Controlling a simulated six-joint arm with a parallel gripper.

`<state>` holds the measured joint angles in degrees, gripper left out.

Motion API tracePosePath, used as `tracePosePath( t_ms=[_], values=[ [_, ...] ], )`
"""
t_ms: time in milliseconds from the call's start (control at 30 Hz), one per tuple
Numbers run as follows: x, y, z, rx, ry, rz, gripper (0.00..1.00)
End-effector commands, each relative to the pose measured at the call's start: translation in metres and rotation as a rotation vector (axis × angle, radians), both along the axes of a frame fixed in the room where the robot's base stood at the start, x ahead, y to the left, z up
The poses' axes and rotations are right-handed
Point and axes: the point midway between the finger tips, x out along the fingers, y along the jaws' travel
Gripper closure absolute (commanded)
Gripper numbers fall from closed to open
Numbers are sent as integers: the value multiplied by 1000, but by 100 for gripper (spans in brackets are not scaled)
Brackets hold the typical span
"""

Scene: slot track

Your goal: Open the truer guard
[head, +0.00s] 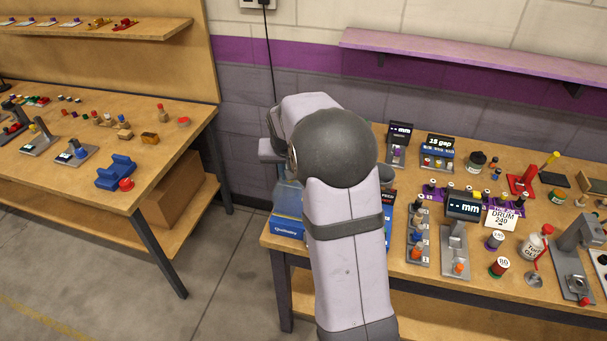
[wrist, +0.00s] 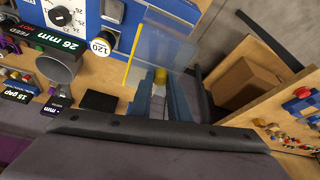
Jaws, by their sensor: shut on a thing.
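The truer is a blue machine (wrist: 115,12) with a dial and a round 120 label in the wrist view. Its blue base (head: 287,228) shows left of my arm in the head view. The guard is a clear panel (wrist: 163,45) with a yellow strip along one side; part of it shows as a pale pane (head: 288,198) in the head view. A yellow knob (wrist: 160,76) sits at the guard's edge. My gripper (wrist: 158,88) is shut on this knob, its blue fingers on either side. In the head view my arm hides the gripper and most of the truer.
A grey cup-like part (wrist: 58,66), a 26 mm display (wrist: 58,40) and a black block (wrist: 99,102) lie near the truer. The bench right of my arm is crowded with gauges (head: 463,207) and small parts. Bare floor (head: 215,265) separates it from the left bench (head: 75,185).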

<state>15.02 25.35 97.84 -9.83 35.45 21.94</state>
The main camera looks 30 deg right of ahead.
Motion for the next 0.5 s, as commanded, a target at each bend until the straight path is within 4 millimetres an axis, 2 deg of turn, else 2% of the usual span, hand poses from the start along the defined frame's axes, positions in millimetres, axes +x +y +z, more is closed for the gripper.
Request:
tracePosePath(
  t_ms=[200,233,300,500],
  values=[
    [1,0,0,0,-3,-1,100],
    [1,-1,0,0,-3,-1,81],
    [0,-1,0,0,-3,-1,65],
    [0,-1,0,-1,-2,-1,65]
  ],
)
